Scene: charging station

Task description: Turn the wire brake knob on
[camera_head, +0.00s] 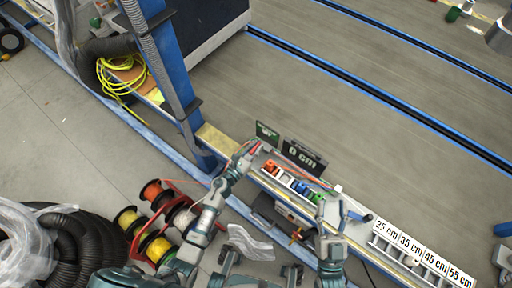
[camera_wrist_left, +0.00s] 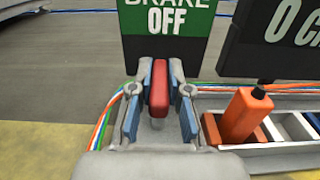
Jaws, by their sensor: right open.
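The wire brake knob (camera_wrist_left: 159,88) is a red upright handle below a green sign (camera_wrist_left: 168,18) that reads BRAKE OFF in the left wrist view. My left gripper (camera_wrist_left: 160,75) has a finger on each side of the knob, with its tips close against it, and looks shut on it. In the head view my left gripper (camera_head: 246,155) is at the left end of the station, by the green sign (camera_head: 266,132), and hides most of the knob. My right gripper (camera_head: 329,204) is open and empty near the front of the station, right of the colored handles.
An orange handle (camera_wrist_left: 245,114) stands just right of the knob, below a dark 0 cm sign (camera_wrist_left: 278,40). Colored wires (camera_wrist_left: 107,118) run beside the knob. A blue post (camera_head: 172,75) rises behind left. Length labels (camera_head: 422,250) line the right end. Wire spools (camera_head: 158,218) stand at left.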

